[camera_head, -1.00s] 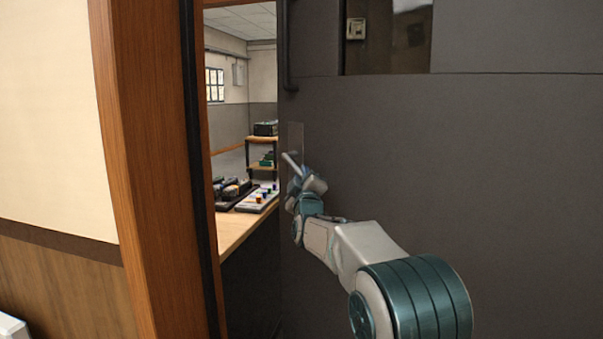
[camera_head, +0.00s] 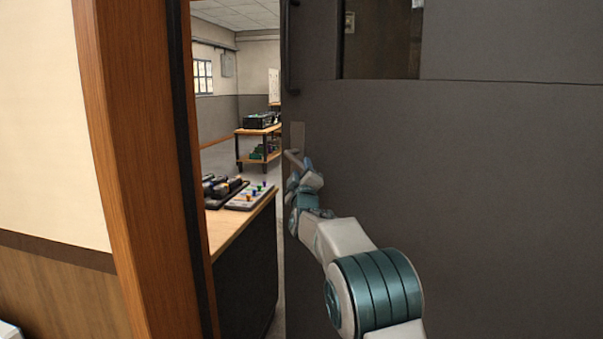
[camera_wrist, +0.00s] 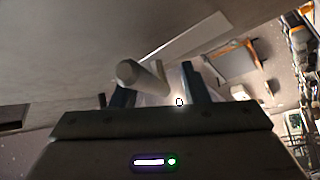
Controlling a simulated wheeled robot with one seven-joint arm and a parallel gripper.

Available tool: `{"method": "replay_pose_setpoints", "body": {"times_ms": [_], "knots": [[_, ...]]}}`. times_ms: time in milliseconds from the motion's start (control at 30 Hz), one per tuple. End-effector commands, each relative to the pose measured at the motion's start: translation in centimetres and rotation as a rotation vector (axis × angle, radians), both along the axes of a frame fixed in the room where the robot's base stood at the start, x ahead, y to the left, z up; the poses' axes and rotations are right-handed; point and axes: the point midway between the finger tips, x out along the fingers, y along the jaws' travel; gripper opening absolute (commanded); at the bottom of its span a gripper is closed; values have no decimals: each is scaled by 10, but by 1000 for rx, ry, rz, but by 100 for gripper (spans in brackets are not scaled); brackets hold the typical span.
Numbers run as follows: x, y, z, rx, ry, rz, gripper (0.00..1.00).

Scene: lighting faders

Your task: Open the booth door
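The dark grey booth door (camera_head: 450,190) stands ajar, with a gap between its left edge and the wooden frame (camera_head: 135,150). Its lever handle (camera_head: 293,158) sits on a small plate near that edge. My gripper (camera_head: 305,172) is at the handle, its fingers small and partly hidden by my wrist. In the wrist view, the handle's pale round bar (camera_wrist: 145,77) lies between the spread fingers of my gripper (camera_wrist: 153,88). The fingers look apart, with space beside the bar on the right. Whether either finger touches the bar is unclear.
Through the gap I see a wooden-topped counter (camera_head: 240,228) with a control panel (camera_head: 250,198) on it, close behind the frame. A shelf unit (camera_head: 258,145) stands farther back. The door has a window (camera_head: 380,40). A pale wall (camera_head: 40,120) is at left.

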Motion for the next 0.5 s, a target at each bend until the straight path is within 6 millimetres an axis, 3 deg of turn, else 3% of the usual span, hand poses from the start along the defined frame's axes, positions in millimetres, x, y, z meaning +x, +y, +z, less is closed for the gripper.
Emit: {"method": "replay_pose_setpoints", "body": {"times_ms": [267, 500], "knots": [[-3, -1, -6, -2, 9, -1, 39], [-29, -2, -15, -2, 10, 2, 39]]}}
